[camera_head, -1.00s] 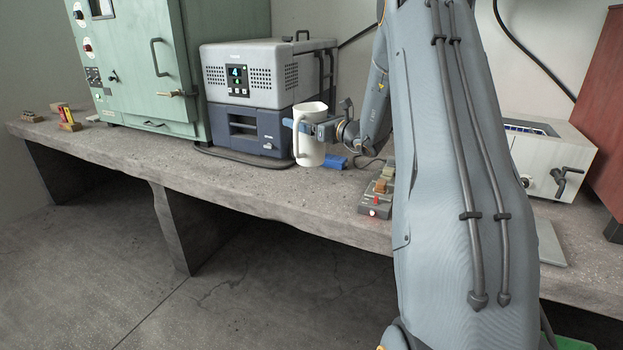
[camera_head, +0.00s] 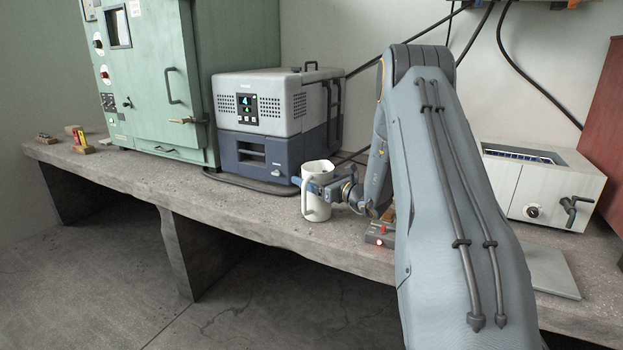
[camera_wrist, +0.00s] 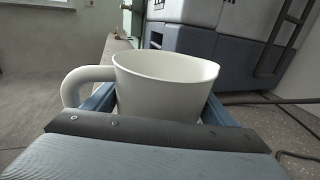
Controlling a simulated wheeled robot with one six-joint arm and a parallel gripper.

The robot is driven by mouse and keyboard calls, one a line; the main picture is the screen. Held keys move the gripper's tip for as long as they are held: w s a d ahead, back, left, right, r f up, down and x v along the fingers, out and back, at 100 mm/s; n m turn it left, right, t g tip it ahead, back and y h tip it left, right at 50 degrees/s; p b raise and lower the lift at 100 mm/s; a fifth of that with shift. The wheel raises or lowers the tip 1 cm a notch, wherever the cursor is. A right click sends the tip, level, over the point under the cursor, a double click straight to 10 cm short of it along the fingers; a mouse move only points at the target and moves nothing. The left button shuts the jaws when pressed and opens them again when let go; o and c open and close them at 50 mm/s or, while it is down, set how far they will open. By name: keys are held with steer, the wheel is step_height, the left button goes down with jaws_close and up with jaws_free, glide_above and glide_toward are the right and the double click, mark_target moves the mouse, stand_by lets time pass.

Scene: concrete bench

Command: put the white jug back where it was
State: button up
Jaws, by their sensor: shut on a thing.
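The white jug (camera_head: 317,205) is upright at the concrete bench (camera_head: 240,207), in front of the grey and blue machine. In the head view its base appears at or just above the bench top; I cannot tell whether it touches. My gripper (camera_head: 309,186) is shut on the jug, with blue fingers on either side of its body. In the wrist view the jug (camera_wrist: 165,88) fills the space between the fingers (camera_wrist: 160,108), its open rim up and its handle to the left. The jug's lower part is hidden there.
The grey and blue machine (camera_head: 262,150) stands behind the jug, with a dark cable at its foot. A small control box with a red button (camera_head: 380,240) is right of the jug, partly behind my arm. The bench's front edge is close. Bare bench lies to the left.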

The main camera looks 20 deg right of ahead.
steer(key=shift+f, duration=0.15)
steer(key=o, duration=2)
steer(key=v, duration=1.2)
steer(key=shift+b, duration=0.35)
